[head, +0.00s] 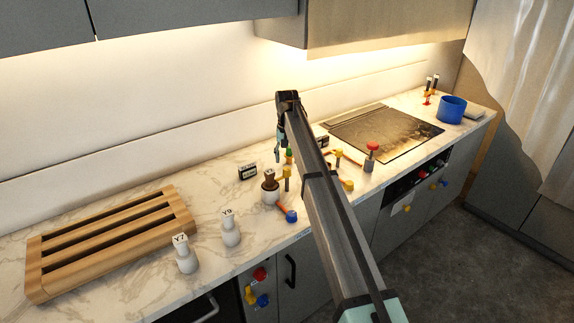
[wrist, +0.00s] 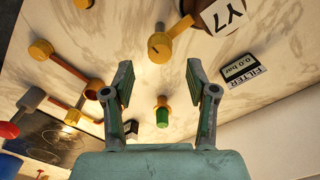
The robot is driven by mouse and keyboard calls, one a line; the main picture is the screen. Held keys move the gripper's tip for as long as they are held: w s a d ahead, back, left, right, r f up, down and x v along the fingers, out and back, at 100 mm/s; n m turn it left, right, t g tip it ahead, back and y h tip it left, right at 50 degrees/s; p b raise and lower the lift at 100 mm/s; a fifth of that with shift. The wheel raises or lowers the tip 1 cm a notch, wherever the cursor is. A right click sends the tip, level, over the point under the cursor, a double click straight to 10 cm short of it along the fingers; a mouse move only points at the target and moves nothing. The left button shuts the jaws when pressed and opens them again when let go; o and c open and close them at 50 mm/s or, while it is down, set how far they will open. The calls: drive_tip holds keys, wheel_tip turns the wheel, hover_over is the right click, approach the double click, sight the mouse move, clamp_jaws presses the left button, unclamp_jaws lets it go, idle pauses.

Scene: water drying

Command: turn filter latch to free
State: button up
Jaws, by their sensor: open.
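A green-tipped peg (wrist: 162,115) on an orange base shows between my fingers. I cannot tell which of these is the latch. My gripper (wrist: 159,80) is open and empty above the counter; it also shows in the head view (head: 278,152).
Two white tagged bottles (head: 231,232) and a wooden slatted rack (head: 110,245) stand at the left. Orange pipes with yellow knobs (wrist: 41,50) lie beside the gripper. A dark cooktop (head: 385,135) and a blue pot (head: 452,109) are at the right. The counter's back strip is mostly clear.

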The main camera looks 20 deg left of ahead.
sight(287, 169)
drive_tip(key=shift+f+p, duration=0.6)
drive_tip(key=shift+f, duration=1.95)
clamp_jaws()
